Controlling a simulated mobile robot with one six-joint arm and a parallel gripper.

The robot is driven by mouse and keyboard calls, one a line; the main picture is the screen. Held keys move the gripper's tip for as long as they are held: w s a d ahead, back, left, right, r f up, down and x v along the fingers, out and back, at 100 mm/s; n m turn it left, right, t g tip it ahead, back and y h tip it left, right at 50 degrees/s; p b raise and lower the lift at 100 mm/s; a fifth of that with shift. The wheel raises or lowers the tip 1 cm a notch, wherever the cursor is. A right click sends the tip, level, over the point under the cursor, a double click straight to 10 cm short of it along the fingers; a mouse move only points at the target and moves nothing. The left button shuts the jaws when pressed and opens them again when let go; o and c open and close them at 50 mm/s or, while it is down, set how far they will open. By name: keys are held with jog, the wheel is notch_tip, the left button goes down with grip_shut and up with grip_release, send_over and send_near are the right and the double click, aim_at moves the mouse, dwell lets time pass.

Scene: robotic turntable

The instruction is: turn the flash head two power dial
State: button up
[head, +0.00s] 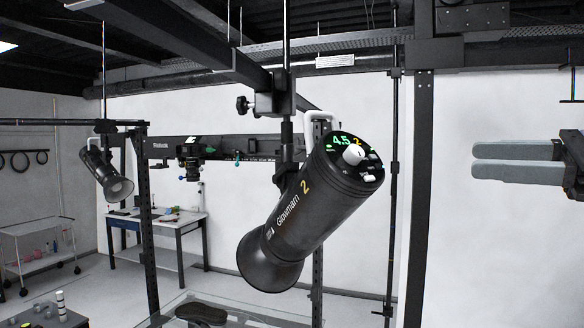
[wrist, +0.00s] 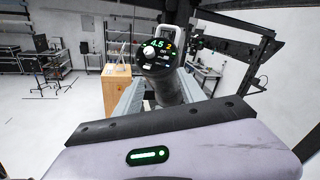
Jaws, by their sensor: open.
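Flash head two (head: 310,215) is a black cylinder marked "Glowmam 2", hanging tilted from an overhead clamp in the head view. Its round back panel faces up and right, with a green "4.5" and a yellow "2". The white power dial (head: 353,155) sits on that panel; it also shows in the wrist view (wrist: 149,52). My gripper (head: 476,160) is to the right of the flash head, apart from it, with its grey fingers pointing left. The fingers are spread and empty. In the wrist view the panel appears beyond and between the fingers.
A black clamp (head: 273,95) and a white curved handle (head: 318,122) stand close to the panel. A dark upright post (head: 421,200) stands between the flash head and my gripper in the picture. Another flash head (head: 107,172) hangs at the far left.

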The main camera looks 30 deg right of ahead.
jog(key=a+r+p, duration=0.2)
jog(key=a, duration=0.3)
jog(key=p, duration=0.2)
send_near(359, 152)
jog(key=x, duration=0.4)
jog(key=shift+w+d+r, duration=0.1)
jog(key=shift+w+d, duration=0.1)
jog(key=shift+w, duration=0.2)
jog(key=shift+w+a+p, duration=0.3)
jog(key=shift+w+a, duration=0.75)
jog(key=shift+a, duration=0.15)
jog(key=shift+w+d, duration=0.3)
jog(key=shift+w, duration=0.25)
jog(key=shift+s+a, duration=0.15)
jog(key=shift+s, duration=0.05)
jog(key=c, duration=0.4)
grip_shut()
